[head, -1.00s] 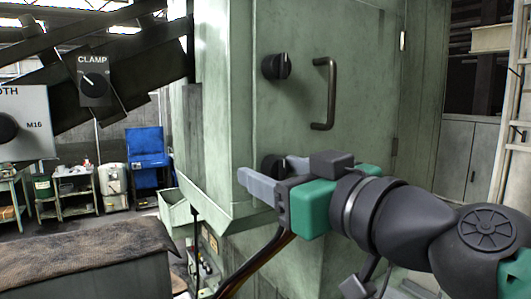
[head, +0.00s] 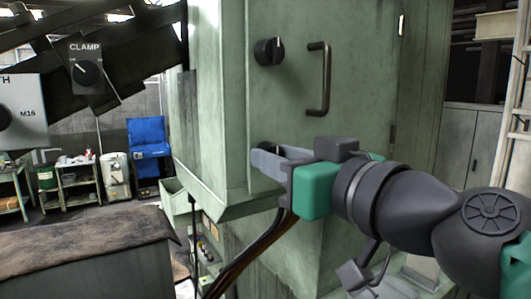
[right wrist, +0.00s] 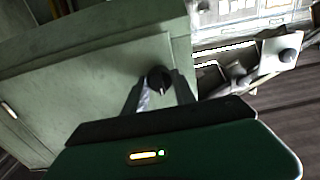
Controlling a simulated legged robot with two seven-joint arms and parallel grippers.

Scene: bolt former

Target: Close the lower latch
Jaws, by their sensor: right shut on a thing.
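The lower latch is a round black knob low on the green cabinet door (head: 360,120). In the head view only its top (head: 267,147) shows above my right gripper's fingers. My right gripper (head: 263,157) is at the latch, its grey fingers shut on it. In the right wrist view the knob (right wrist: 157,77) sits between the two fingertips (right wrist: 159,92), with a pale mark on its face. The exact turn of the knob is hard to read. The upper latch (head: 268,51), a similar black knob, is clear of the gripper. My left gripper is not in view.
A dark bar handle (head: 326,78) stands out from the door right of the upper latch. A CLAMP dial panel (head: 86,70) is at the upper left. A brown-covered surface (head: 80,245) fills the lower left. Dark cables hang below my right gripper.

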